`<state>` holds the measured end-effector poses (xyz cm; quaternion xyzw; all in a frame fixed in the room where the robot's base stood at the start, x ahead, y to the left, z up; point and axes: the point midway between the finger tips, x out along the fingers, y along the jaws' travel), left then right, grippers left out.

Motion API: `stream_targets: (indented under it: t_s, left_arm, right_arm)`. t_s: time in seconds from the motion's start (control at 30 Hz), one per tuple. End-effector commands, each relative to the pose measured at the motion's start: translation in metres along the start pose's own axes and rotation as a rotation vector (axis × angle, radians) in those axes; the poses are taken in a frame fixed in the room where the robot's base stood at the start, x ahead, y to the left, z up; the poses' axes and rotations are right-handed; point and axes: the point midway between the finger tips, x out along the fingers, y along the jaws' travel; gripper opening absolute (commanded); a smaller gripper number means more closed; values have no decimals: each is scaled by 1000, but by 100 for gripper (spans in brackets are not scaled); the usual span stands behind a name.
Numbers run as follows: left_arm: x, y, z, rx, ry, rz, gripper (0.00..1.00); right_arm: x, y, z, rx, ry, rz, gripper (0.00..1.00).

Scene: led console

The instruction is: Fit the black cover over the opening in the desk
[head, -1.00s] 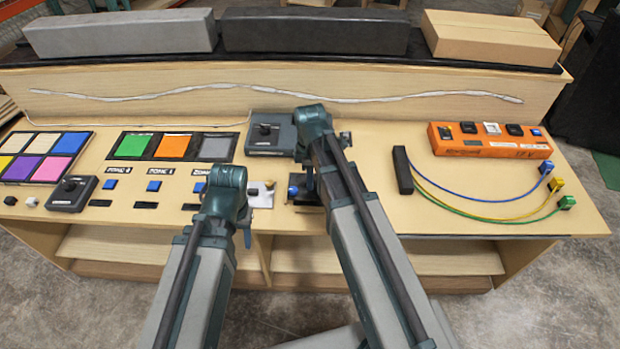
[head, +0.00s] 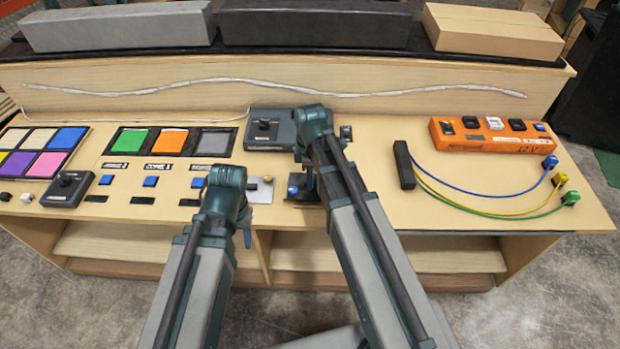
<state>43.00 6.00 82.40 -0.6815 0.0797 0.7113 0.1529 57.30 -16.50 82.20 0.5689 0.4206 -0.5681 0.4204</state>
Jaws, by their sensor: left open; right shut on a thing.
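My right gripper (head: 306,186) points down near the desk's front edge, right of the middle. It is shut on a small dark piece, seemingly the black cover (head: 305,199), low over the desk (head: 385,215) or touching it; I cannot tell which. A blue knob shows beside it. My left gripper (head: 240,212) is open, further left at the front edge, with its fingers mostly hidden by my own arm. I cannot make out the opening for certain; my arms hide part of the desk front.
A pale plate with a knob (head: 261,189) lies between my grippers. A grey dial box (head: 270,127) stands behind them. Blue buttons and colour pads (head: 165,141) fill the left. An orange box (head: 492,134) and a black bar (head: 404,164) with coloured wires are at right.

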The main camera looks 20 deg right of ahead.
Motion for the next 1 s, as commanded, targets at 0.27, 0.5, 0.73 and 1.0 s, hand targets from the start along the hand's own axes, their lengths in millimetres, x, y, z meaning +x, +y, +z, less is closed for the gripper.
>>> stream_targets:
  t_s: [0.27,0.5,0.73,1.0]
  left_arm:
    - [3,0,0,0,0,0,49]
    - [6,1,0,0,0,0,49]
    - [8,1,0,0,0,0,49]
    - [11,1,-1,0,0,0,49]
  right_arm:
    - [3,0,0,0,0,0,0]
    - [6,0,0,0,0,0,0]
    - [8,0,0,0,0,0,0]
    - [12,0,0,0,0,0,0]
